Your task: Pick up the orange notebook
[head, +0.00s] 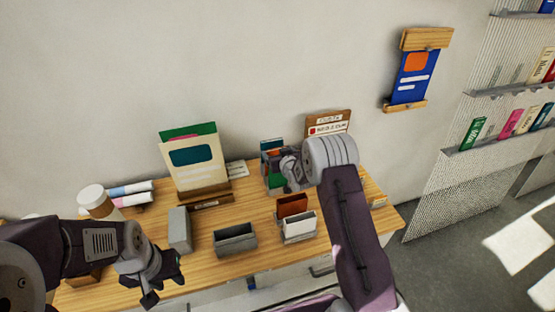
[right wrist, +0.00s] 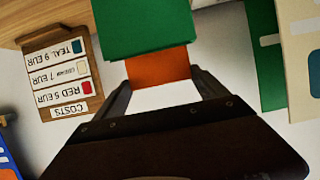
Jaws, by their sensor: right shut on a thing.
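The orange notebook (right wrist: 158,68) shows in the right wrist view as an orange patch between my right gripper's fingers (right wrist: 165,85), partly hidden by a green block-like item (right wrist: 146,28). My right gripper (head: 288,172) is shut on it. In the head view this gripper is at the upright notebooks at the back of the table, and a little orange (head: 271,154) shows beside it, mostly hidden. My left gripper (head: 165,284) is open and empty over the table's front left.
The wooden table (head: 240,262) carries a grey open box (head: 235,239), a grey block (head: 180,230), a rust-brown item (head: 292,205) in a white holder (head: 299,228), and a large cream board (head: 196,166). A price sign (head: 328,124) stands at the back; it also shows in the wrist view (right wrist: 62,75).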

